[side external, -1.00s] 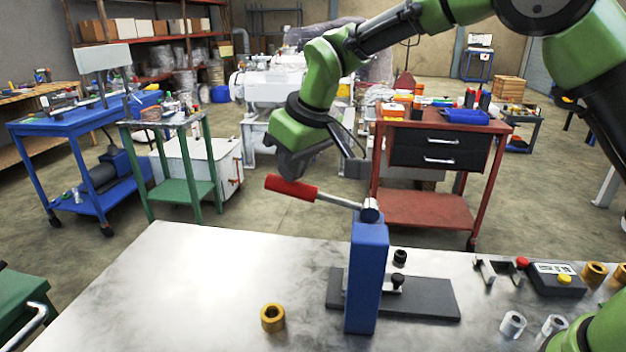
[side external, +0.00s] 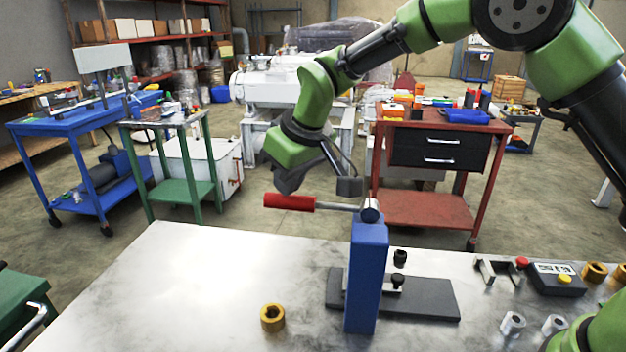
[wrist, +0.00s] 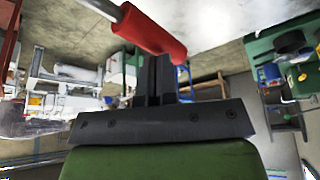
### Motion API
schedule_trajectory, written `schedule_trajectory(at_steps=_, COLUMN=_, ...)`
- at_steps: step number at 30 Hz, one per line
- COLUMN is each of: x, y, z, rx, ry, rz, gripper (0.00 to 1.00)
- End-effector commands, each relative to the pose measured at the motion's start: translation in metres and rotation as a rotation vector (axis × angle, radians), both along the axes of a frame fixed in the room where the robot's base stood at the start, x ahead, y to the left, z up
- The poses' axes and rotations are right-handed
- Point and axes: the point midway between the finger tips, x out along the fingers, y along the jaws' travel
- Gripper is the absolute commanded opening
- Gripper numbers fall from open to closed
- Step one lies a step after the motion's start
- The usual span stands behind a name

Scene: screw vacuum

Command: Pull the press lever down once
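The press is a blue upright column (side external: 367,275) on a dark base plate (side external: 428,297) on the metal table. Its lever (side external: 338,206) runs left from the pivot at the column's top, close to level, and ends in a red handle (side external: 289,202). My gripper (side external: 287,187) is right above the handle, seemingly touching it from above. In the wrist view the fingers (wrist: 154,70) are together, shut with nothing seen between them, and their tips meet the red handle (wrist: 148,28). The exact contact is hard to make out.
A brass ring (side external: 272,317) lies on the table (side external: 190,280) left of the press. A control box with buttons (side external: 556,279), metal cylinders and more brass rings are at the right. The table left of the press is mostly clear.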

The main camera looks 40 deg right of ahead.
Motion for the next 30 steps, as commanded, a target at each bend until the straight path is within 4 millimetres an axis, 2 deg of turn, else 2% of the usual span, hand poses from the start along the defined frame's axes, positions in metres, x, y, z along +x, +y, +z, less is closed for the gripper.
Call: schedule_trajectory(at_steps=30, x=0.002, y=0.002, z=-0.015, rx=0.001, ry=0.000, rz=0.001, gripper=0.00)
